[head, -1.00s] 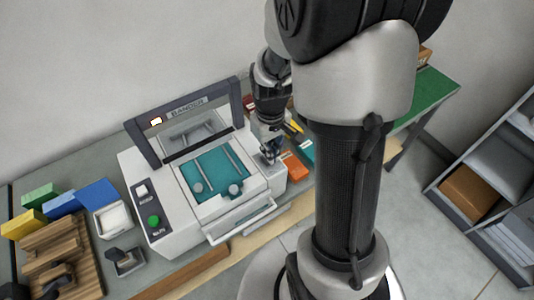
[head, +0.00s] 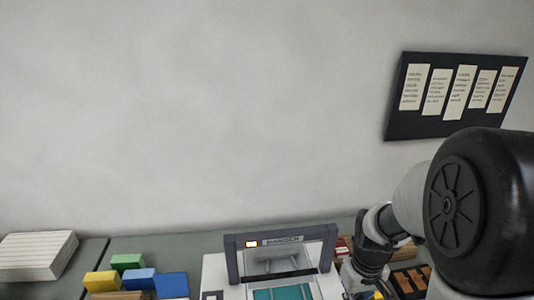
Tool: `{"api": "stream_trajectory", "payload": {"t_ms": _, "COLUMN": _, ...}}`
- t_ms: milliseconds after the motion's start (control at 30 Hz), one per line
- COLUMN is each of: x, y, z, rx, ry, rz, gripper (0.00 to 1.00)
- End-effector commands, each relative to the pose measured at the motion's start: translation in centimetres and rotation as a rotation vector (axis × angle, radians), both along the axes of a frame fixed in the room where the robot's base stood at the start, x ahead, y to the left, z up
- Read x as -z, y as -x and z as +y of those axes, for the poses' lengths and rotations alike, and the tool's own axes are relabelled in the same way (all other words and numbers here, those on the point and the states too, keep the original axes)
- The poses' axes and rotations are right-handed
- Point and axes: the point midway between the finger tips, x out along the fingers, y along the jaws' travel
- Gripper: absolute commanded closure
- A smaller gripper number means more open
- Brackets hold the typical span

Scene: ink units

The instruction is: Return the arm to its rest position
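My arm rises at the lower right of the head view, its large black joint close to the camera. The arm's wrist bends down to the right of the banding machine (head: 282,240). My gripper (head: 362,289) is at the bottom edge beside the machine, mostly cut off. Its fingers are too small and hidden to tell whether they are open or hold anything. The machine has a dark arch with a lit orange display, and part of its teal bed shows below.
A stack of white sheets (head: 35,257) lies at the far left. Green (head: 127,262), yellow (head: 102,281) and blue (head: 171,285) blocks stand left of the machine. A black board (head: 436,123) with several paper strips hangs on the bare wall. A dark tray (head: 411,280) sits right of my wrist.

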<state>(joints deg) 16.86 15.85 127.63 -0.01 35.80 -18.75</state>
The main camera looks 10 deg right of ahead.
Motion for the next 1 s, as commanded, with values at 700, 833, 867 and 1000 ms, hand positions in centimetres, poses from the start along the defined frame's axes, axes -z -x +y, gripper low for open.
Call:
{"api": "stream_trajectory", "payload": {"t_ms": 700, "x": -10.2, "y": 11.8, "z": 9.8, "rx": 0.028, "ry": 0.003, "rz": -0.366, "gripper": 1.00}}
{"api": "stream_trajectory", "payload": {"t_ms": 833, "x": -10.2, "y": 13.1, "z": 10.2, "rx": 0.032, "ry": -0.006, "rz": -0.390, "gripper": 1.00}}
{"api": "stream_trajectory", "payload": {"t_ms": 867, "x": -10.2, "y": 13.2, "z": 10.3, "rx": 0.033, "ry": -0.007, "rz": -0.394, "gripper": 1.00}}
{"api": "stream_trajectory", "payload": {"t_ms": 1000, "x": -10.3, "y": 13.5, "z": 10.3, "rx": 0.035, "ry": -0.010, "rz": -0.397, "gripper": 1.00}}
